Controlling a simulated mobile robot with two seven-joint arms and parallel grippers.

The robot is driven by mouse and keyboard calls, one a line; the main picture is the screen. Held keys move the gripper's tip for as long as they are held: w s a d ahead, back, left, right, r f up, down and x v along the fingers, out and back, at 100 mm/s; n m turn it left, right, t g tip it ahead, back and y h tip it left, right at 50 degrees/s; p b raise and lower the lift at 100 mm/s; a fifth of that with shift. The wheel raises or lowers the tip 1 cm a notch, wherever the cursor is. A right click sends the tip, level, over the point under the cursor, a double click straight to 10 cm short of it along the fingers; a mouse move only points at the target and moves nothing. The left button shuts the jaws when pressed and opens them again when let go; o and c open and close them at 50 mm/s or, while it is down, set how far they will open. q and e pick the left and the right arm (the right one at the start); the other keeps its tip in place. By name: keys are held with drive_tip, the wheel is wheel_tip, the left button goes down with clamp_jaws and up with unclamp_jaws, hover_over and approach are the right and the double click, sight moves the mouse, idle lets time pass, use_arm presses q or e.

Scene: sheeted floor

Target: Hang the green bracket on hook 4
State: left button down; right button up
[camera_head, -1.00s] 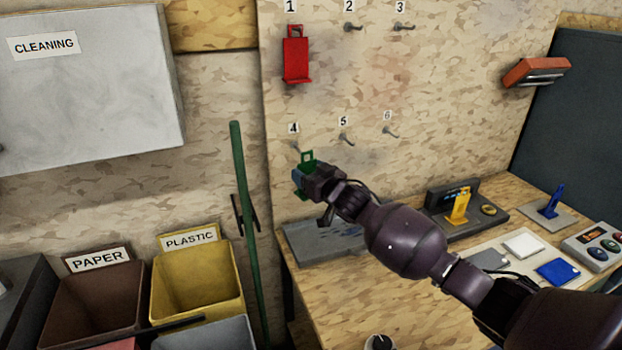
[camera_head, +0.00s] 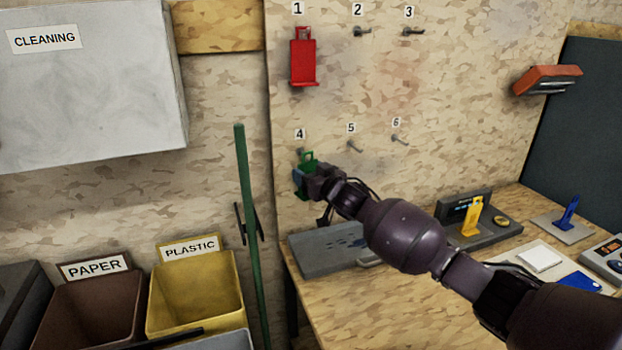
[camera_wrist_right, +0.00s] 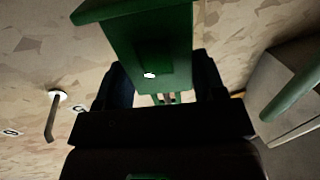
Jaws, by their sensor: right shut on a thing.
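The green bracket (camera_head: 308,158) is upright in front of the board, just below the number 4 label. Its top loop is close to hook 4 (camera_head: 300,151); I cannot tell whether the loop is around the hook. My right gripper (camera_head: 303,180) is shut on the green bracket. In the right wrist view the bracket (camera_wrist_right: 150,45) fills the space between the dark fingers (camera_wrist_right: 160,95). My left gripper is not in view.
A red bracket (camera_head: 303,62) hangs on hook 1. Hooks 2 (camera_head: 361,31), 3 (camera_head: 412,31), 5 (camera_head: 353,146) and 6 (camera_head: 399,139) are bare. A green pole (camera_head: 250,220) leans left of the board. A workbench (camera_head: 350,310) with yellow and blue brackets lies below.

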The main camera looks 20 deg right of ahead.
drive_tip(key=shift+w+b, duration=0.3)
drive_tip(key=shift+w, duration=0.2)
drive_tip(key=shift+w+f, duration=0.2)
drive_tip(key=shift+w, duration=0.3)
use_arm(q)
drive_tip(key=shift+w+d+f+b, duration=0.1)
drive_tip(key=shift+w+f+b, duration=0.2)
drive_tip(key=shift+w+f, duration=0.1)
use_arm(e)
drive_tip(key=shift+w+f, duration=0.1)
drive_tip(key=shift+w, duration=0.1)
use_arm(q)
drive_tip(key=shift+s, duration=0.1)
use_arm(e)
drive_tip(key=shift+f, duration=0.1)
drive_tip(key=o, duration=1)
drive_tip(key=shift+a, duration=0.1)
drive_tip(key=shift+o, duration=0.4)
drive_tip(key=shift+f, duration=0.1)
